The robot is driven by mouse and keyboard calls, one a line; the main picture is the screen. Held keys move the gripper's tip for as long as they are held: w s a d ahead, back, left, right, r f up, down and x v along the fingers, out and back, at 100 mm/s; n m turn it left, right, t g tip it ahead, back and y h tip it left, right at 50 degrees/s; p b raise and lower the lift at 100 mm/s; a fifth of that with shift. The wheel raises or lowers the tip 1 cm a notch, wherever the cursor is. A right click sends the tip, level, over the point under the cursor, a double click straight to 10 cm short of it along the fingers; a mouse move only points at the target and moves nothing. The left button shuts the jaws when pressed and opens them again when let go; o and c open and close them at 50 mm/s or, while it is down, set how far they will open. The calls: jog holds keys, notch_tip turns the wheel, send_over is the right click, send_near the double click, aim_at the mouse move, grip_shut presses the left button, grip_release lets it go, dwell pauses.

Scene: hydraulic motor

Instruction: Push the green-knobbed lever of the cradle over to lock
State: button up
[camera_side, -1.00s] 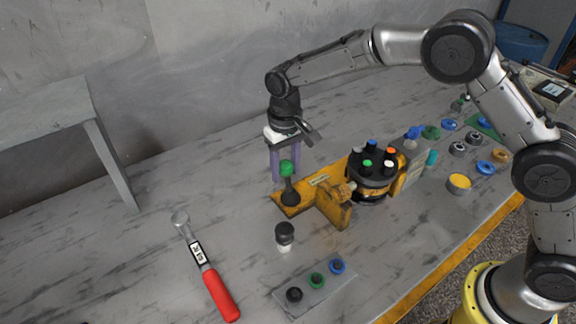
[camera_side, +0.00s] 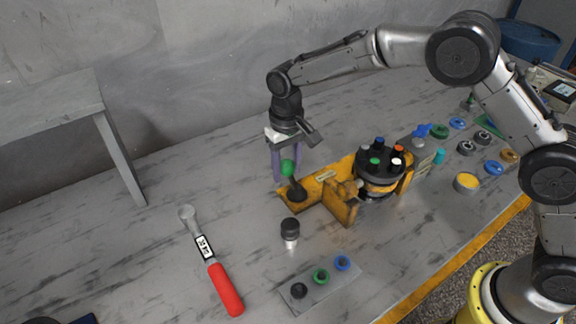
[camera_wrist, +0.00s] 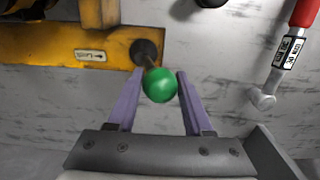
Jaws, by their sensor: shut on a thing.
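The yellow cradle (camera_side: 341,205) stands on the bench with the hydraulic motor (camera_side: 380,172) in it. A lever with a dark round base and a green knob (camera_side: 288,168) sits at the cradle's left end, tilted toward the upper left. My gripper (camera_side: 287,177) points down there, its purple fingers shut on the lever at the knob. In the wrist view the green knob (camera_wrist: 160,85) lies between the fingertips, near the right one; the actual contact is hard to see. A label with an arrow (camera_wrist: 90,55) is on the cradle beside the lever base.
A black-topped part (camera_side: 290,232) stands in front of the lever. A red-handled torque wrench (camera_side: 226,290) lies to the left. A grey plate (camera_side: 322,285) with several coloured rings is at the front.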

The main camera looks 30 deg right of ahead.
jog(key=shift+a, duration=0.15)
jog(key=shift+a+f, duration=0.25)
jog(key=shift+a, duration=0.35)
jog(key=shift+o, duration=0.2)
jog(key=shift+a+f, duration=0.15)
jog(key=shift+o, duration=0.3)
jog(key=shift+s+a+f, duration=0.1)
jog(key=shift+a+f, duration=0.35)
jog(key=shift+a, duration=0.1)
jog(key=shift+s, duration=0.1)
jog(key=o, duration=0.7)
jog(key=shift+o, duration=0.2)
